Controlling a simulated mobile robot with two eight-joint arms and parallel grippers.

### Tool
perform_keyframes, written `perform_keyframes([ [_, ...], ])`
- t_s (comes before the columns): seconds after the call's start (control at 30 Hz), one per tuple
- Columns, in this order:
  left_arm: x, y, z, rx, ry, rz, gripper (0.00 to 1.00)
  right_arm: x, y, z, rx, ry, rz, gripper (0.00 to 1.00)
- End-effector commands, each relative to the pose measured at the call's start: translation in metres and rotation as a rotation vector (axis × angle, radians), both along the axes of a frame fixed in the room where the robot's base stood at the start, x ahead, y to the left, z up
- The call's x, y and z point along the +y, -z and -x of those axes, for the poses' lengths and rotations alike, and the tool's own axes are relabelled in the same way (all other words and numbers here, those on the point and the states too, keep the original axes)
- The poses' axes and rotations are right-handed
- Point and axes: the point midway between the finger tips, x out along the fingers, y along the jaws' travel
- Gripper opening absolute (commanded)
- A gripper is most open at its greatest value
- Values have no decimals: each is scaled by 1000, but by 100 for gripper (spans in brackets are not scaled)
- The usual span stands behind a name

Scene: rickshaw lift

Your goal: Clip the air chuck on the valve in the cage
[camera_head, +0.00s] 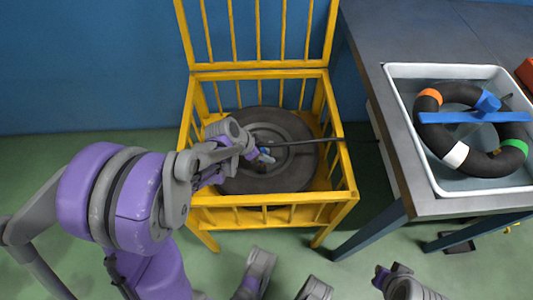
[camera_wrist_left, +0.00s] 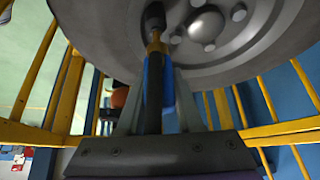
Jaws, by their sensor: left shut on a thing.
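My left gripper (camera_head: 256,155) reaches into the yellow cage (camera_head: 345,165) over the grey wheel (camera_head: 285,180). It is shut on the air chuck (camera_head: 266,154), of which a small blue part shows in the head view. In the left wrist view the chuck (camera_wrist_left: 154,85) is dark and blue with a brass part, held between the gripper fingers (camera_wrist_left: 158,118). Its dark end points at the wheel (camera_wrist_left: 245,45) beside the hub. The valve is not clearly seen, and I cannot tell whether the chuck is on it. My right gripper (camera_head: 382,277) is partly seen at the bottom right; its jaws are unclear.
A grey table (camera_head: 400,30) stands right of the cage, with a white water tub (camera_head: 418,150) holding a dark inner tube (camera_head: 430,130). The cage lid (camera_head: 258,65) is up, against the blue wall.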

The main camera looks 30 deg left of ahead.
Motion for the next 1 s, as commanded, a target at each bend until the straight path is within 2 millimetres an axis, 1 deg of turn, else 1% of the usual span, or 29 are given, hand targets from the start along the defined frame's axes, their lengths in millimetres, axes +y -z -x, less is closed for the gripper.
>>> perform_keyframes([
  [0.43, 0, 1, 0, 0, 0, 0, 0, 0, 1, 0, 0, 0, 0, 0],
  [1.0, 0, 9, 0, 0, 0, 0, 0, 0, 7, -1, 2, 0, 0, 0],
])
